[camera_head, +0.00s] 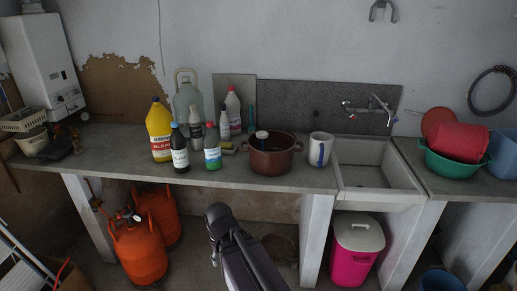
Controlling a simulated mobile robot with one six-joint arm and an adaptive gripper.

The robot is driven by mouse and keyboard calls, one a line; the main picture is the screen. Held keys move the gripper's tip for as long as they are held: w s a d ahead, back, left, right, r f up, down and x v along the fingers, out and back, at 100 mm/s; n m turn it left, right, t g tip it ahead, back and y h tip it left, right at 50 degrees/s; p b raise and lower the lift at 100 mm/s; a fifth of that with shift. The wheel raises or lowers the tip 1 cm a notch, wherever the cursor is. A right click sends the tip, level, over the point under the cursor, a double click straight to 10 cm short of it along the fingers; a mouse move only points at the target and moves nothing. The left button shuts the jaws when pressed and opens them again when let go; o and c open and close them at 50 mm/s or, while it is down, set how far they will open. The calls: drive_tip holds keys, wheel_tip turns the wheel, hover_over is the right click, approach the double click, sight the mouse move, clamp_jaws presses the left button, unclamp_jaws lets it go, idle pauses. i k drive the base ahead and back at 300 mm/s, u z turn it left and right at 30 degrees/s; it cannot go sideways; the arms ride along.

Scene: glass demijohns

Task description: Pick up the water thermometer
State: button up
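I cannot surely pick out the water thermometer in this view. My dark arm rises from the bottom edge in front of the counter, well short of these things. No gripper fingers show.
Several bottles crowd the counter (110,141) left of the pot. A sink (377,176) with a tap is right of the mug. A green basin (450,165) holds a red tub. Orange gas cylinders (138,250) and a pink bin (355,255) stand below.

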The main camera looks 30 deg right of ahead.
sight(262, 135)
drive_tip(key=i, duration=0.9)
drive_tip(key=z, duration=0.05)
